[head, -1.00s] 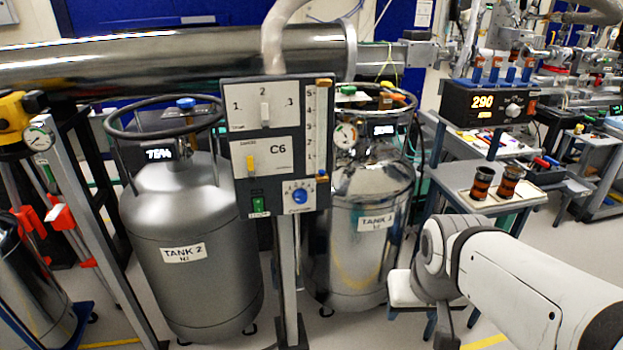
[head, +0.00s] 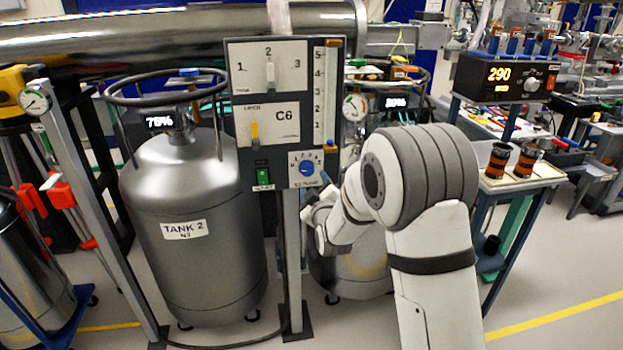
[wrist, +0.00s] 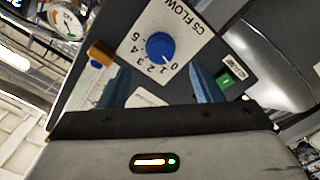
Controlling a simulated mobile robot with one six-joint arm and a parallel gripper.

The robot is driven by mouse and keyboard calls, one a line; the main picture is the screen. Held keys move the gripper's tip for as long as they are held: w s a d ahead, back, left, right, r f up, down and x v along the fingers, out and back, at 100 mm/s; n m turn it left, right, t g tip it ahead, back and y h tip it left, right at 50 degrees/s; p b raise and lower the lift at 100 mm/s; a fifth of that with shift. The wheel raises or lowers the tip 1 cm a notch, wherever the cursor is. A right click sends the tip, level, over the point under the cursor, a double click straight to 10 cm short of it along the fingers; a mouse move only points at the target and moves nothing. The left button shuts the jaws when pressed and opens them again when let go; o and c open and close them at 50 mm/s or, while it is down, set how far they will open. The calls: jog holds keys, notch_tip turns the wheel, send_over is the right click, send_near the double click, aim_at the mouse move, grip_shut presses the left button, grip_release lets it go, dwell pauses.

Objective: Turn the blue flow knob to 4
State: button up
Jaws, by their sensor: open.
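The blue flow knob (head: 307,168) sits on a white numbered plate at the lower right of the grey control panel (head: 233,72). In the wrist view the knob (wrist: 160,46) is near the top centre, with digits from 0 to 5 around its lower side and a FLOW label. In the head view my arm hides most of the gripper.
A green switch (head: 263,177) is left of the knob; in the wrist view the switch (wrist: 226,79) lies close to the right finger. A slider scale (head: 326,90) rises above the knob. Tank 2 (head: 185,255) stands to the left, with another tank behind my arm.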

aim_at(308, 172)
jog(key=p+x, duration=0.1)
jog(key=x, duration=0.7)
jog(key=shift+c, duration=0.6)
